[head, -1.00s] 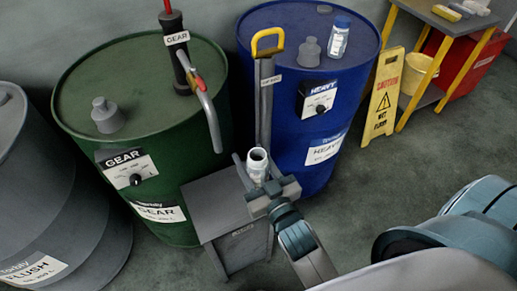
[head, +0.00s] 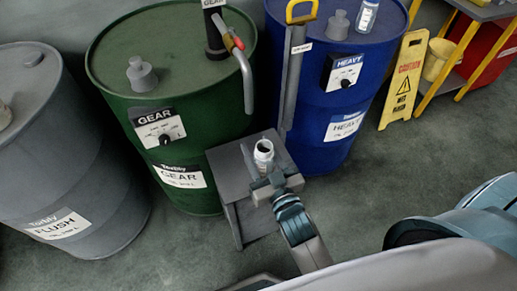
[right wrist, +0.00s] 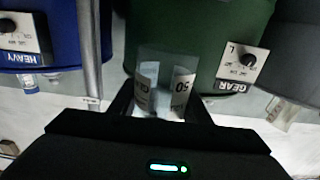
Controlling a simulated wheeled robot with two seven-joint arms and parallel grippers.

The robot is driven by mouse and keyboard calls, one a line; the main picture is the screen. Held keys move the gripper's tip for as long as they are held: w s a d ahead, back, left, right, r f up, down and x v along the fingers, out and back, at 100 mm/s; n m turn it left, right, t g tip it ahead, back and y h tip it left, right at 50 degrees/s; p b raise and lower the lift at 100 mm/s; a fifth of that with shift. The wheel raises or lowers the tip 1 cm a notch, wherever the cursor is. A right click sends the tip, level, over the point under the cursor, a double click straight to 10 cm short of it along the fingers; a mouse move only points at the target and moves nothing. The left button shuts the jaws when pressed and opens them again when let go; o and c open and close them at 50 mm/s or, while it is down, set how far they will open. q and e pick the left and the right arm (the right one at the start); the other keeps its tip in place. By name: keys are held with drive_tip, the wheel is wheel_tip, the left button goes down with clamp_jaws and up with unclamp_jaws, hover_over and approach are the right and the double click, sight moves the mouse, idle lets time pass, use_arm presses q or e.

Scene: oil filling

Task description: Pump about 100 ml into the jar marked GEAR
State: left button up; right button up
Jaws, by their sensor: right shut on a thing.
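My right gripper (head: 270,187) is shut on a clear open-topped jar (head: 264,152) with white labels. In the right wrist view the jar (right wrist: 165,85) stands between the fingers; a label partly reads "GEA" and another "50". The jar is over or at the grey stand (head: 228,165); I cannot tell whether it touches it. The green GEAR drum (head: 110,60) stands behind, with a GEAR-tagged pump (head: 216,35) on top. Its grey spout (head: 247,80) hangs down the drum's right side, up and left of the jar. The jar's mouth is not under the spout. My left gripper is not in view.
The blue HEAVY drum (head: 315,120) stands right of the GEAR drum, with its yellow-handled pump (head: 292,75). The grey FLUSH drum (head: 60,150) is at the left. A yellow caution sign (head: 406,80) and a yellow-legged table (head: 460,65) are at right. Floor is free between them and me.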

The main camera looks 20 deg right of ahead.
use_arm(q)
drive_tip(key=b, duration=0.1)
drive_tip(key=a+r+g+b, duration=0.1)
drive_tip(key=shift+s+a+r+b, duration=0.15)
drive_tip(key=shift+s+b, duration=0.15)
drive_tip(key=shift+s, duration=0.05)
use_arm(e)
drive_tip(key=w, duration=0.9)
drive_tip(key=shift+w+a, duration=0.15)
drive_tip(key=shift+w, duration=0.2)
use_arm(q)
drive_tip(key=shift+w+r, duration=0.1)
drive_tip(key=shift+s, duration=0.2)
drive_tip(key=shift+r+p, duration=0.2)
drive_tip(key=shift+p, duration=0.1)
